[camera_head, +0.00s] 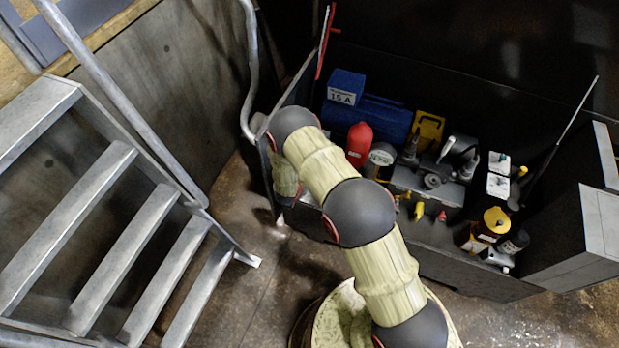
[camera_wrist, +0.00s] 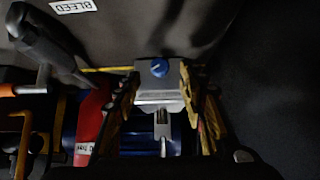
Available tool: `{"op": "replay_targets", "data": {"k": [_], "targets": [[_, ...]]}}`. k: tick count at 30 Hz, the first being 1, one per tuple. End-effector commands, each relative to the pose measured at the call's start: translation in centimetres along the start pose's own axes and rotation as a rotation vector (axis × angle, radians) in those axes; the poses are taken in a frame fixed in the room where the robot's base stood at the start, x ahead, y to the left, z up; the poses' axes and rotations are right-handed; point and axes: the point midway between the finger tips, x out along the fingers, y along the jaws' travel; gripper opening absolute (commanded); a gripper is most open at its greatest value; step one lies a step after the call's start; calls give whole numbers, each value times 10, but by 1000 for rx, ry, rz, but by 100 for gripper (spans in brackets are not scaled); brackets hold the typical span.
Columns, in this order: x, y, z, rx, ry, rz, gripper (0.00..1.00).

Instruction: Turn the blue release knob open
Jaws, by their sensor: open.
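The blue release knob (camera_wrist: 159,68) shows in the wrist view, small and round, on a grey metal bracket (camera_wrist: 160,97). A slot or pale mark crosses its face, but I cannot read its turn position. My gripper (camera_wrist: 159,82) is open, with one yellow-and-black finger on each side of the bracket and knob. Nothing is clearly held, and I cannot tell whether the fingers touch the knob or bracket. In the head view my arm reaches down at the left end of the dark compactor housing (camera_head: 455,268); the knob is hidden there.
In the wrist view, a black lever handle (camera_wrist: 42,42) and a red part (camera_wrist: 90,120) stand left, below a BLEED label (camera_wrist: 74,6). The head view shows a red bottle (camera_head: 359,142), a blue box (camera_head: 345,87) and metal stairs (camera_head: 115,230) at left.

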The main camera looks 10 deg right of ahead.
Motion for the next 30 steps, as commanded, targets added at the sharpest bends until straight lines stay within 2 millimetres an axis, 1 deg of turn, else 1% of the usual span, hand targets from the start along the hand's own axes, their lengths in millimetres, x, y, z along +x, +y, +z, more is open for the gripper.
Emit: {"op": "replay_targets", "data": {"k": [1, 3, 6, 10, 14, 21, 30], "targets": [[11, 1, 3, 0, -1, 2, 41], [22, 1, 2, 1, 0, 1, 41], [36, 0, 2, 1, 1, 0, 41], [47, 1, 2, 0, -1, 1, 41], [52, 0, 1, 1, 0, 0, 41], [52, 0, 0, 1, 1, -1, 41], [52, 0, 0, 0, 1, -1, 24]]}}
